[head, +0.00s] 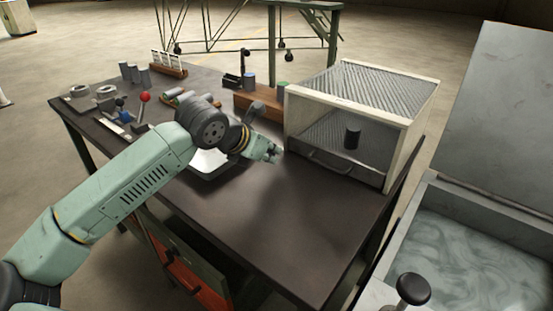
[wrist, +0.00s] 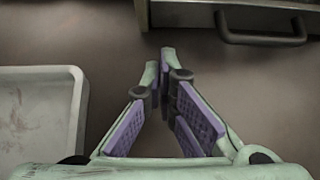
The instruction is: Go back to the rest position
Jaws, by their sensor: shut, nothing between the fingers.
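My gripper (head: 274,152) is at the end of my outstretched arm, above the dark workbench (head: 270,230), just left of the front of the furnace box (head: 410,125). In the wrist view my gripper (wrist: 164,55) shows its two fingers with tips together and nothing between them. The furnace's handle (wrist: 262,38) lies ahead of the fingertips, apart from them. A dark cylindrical billet (head: 352,138) stands inside the mesh-sided furnace. A white tray (head: 205,168) sits under my wrist, partly hidden by the arm; it also shows at the left of the wrist view (wrist: 40,115).
At the bench's left are a red-knobbed lever (head: 145,98), rings and several grey cylinders (head: 134,73). A wooden rack (head: 168,65) stands at the back. A quench tank (head: 465,260) with liquid is at the right. The bench's front middle is clear.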

